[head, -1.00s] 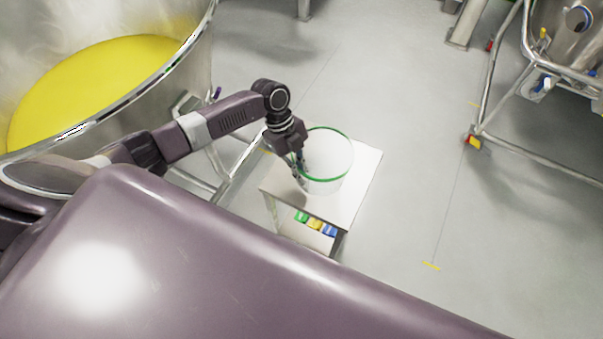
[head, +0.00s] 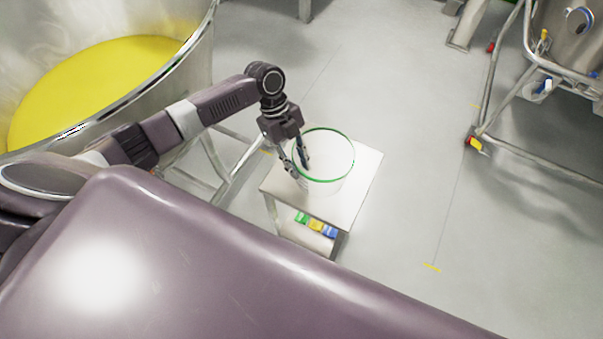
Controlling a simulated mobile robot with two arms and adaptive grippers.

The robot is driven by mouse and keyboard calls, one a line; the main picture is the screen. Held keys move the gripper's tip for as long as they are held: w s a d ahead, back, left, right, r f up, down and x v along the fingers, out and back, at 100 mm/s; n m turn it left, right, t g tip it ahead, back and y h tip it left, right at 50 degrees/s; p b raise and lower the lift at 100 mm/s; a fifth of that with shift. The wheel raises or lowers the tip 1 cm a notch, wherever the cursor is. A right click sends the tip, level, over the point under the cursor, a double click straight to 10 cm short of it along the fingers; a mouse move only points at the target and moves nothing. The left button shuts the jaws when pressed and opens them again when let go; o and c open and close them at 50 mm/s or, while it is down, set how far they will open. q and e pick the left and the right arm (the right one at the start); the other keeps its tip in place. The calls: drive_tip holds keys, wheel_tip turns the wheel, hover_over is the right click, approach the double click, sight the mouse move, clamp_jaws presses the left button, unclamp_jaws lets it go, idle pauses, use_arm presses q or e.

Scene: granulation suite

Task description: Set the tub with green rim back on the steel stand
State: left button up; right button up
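The tub with green rim (head: 335,165) is white and stands upright on the pale top of the steel stand (head: 366,172), in the middle of the head view. My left gripper (head: 297,165) is at the tub's left rim, pointing down. Its two fingers are spread apart, one over the inside of the rim and one outside it. I cannot tell whether either finger touches the tub. My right gripper is not in view.
Green, yellow and blue items (head: 316,226) sit under the stand's top at its front. A large steel vessel with yellow contents (head: 95,85) stands at left. A wheeled steel frame (head: 520,85) is at upper right. The floor right of the stand is clear.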

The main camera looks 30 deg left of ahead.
use_arm(q)
drive_tip(key=s+v, duration=0.1)
drive_tip(key=v, duration=0.6)
drive_tip(key=shift+w+r+b, duration=0.35)
drive_tip(key=shift+w+r, duration=0.1)
drive_tip(key=shift+a, duration=0.1)
